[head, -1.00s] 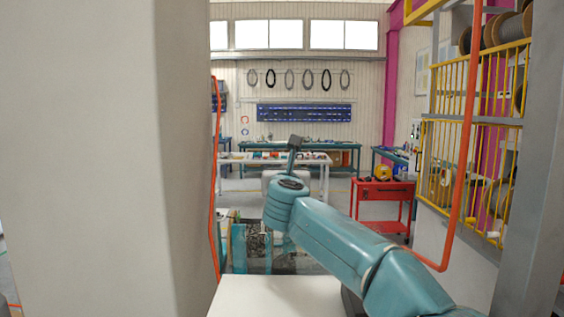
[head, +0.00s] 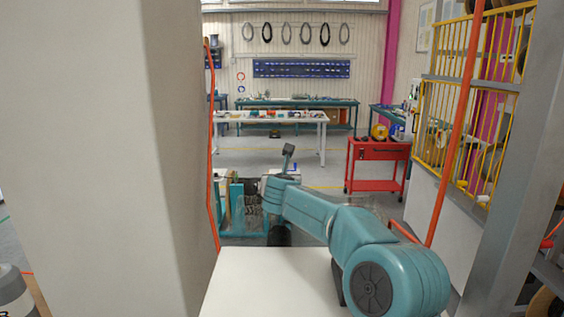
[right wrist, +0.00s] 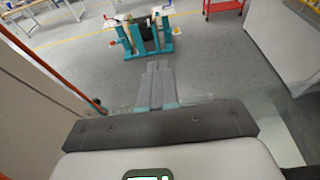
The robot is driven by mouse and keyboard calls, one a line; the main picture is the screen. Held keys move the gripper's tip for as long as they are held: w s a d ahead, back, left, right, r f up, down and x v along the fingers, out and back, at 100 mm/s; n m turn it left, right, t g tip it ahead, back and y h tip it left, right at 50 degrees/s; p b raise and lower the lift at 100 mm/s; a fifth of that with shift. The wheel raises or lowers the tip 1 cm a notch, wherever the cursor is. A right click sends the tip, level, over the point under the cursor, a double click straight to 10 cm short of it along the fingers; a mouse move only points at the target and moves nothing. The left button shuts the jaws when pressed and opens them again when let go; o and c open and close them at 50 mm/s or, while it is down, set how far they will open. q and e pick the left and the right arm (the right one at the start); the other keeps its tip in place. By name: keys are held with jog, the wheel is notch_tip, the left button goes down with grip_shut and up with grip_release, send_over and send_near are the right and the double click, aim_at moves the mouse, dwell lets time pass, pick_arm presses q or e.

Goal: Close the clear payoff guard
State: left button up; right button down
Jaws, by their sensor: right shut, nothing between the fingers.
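A teal payoff stand (head: 238,205) stands on the floor beyond my right arm in the head view, partly hidden by the arm. It also shows in the right wrist view (right wrist: 127,47), with a dark reel between its uprights. I cannot make out the clear guard or how far open it is. My right gripper (right wrist: 154,66) is shut and empty, its fingers pointing toward the stand and apart from it across bare floor. My left gripper is not in view.
A large pale column (head: 100,150) blocks the left of the head view. A red cart (head: 378,165) stands right of the stand, near a yellow cage rack (head: 450,130). Orange rails (head: 458,125) run close by. Grey floor (right wrist: 85,70) lies open before the gripper.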

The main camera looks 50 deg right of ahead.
jog(key=shift+d+f+g+y+p, duration=0.15)
jog(key=shift+f+g+y+p, duration=0.15)
jog(key=shift+f+p, duration=0.2)
jog(key=shift+w+f+y, duration=0.1)
jog(key=shift+f+y, duration=0.2)
jog(key=shift+f, duration=0.2)
jog(key=shift+a, duration=0.25)
jog(key=b+v, duration=0.4)
jog(key=v, duration=1.1)
jog(key=shift+s+a+r, duration=0.25)
jog(key=shift+s+a, duration=0.1)
jog(key=shift+s, duration=0.05)
